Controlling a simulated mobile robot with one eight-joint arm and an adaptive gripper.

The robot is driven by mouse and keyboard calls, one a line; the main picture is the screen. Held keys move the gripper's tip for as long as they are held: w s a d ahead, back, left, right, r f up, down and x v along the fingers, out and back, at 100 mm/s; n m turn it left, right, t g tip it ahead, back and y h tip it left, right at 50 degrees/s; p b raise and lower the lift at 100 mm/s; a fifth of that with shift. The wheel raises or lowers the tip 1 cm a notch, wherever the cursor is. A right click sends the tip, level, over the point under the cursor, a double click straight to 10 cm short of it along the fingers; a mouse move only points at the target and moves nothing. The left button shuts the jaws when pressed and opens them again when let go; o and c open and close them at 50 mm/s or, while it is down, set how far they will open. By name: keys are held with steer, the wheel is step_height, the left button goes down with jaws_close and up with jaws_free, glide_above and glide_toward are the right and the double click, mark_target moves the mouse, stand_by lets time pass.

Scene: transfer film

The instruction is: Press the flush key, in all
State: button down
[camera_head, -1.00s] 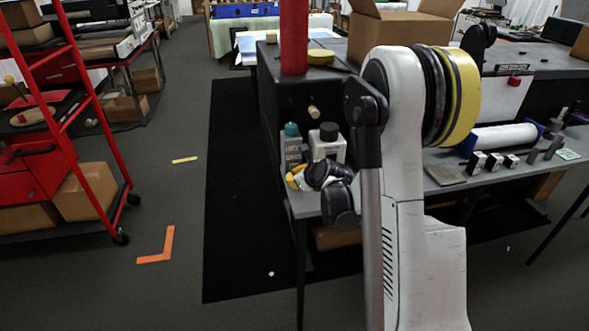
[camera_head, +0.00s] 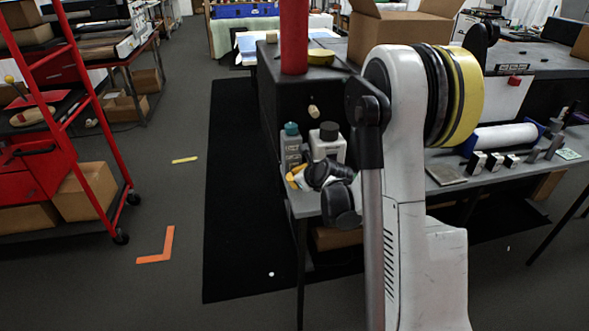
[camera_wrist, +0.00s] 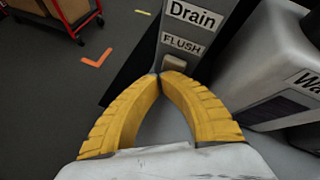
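The flush key (camera_wrist: 177,64) is a small tan block on a grey panel, under a white "FLUSH" label (camera_wrist: 183,45) in the wrist view. A "Drain" label (camera_wrist: 192,14) sits above that. My gripper (camera_wrist: 162,76) has two yellow ribbed fingers with their tips together and nothing between them. The tips overlap the key's lower edge in the picture; I cannot tell whether they touch it. In the head view my gripper's yellow fingers (camera_head: 296,178) show in part beside the bottles, and the key is not distinguishable there.
A white container (camera_wrist: 262,75) with a dark window stands right of the panel in the wrist view. In the head view a teal-capped bottle (camera_head: 291,147) and a black-capped white bottle (camera_head: 328,144) stand close behind my gripper. Open floor (camera_head: 170,210) lies left.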

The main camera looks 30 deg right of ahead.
mark_target(299, 195)
steer(key=shift+s+a, duration=0.1)
steer(key=shift+s, duration=0.45)
steer(key=shift+s, duration=0.1)
steer(key=shift+s+a+b, duration=0.15)
steer(key=shift+s+a, duration=0.1)
steer(key=shift+s, duration=0.5)
steer(key=shift+s+a+b, duration=0.2)
steer(key=shift+s, duration=0.6)
steer(key=shift+s+a+b, duration=0.15)
steer(key=shift+s+a, duration=0.1)
steer(key=shift+s, duration=0.5)
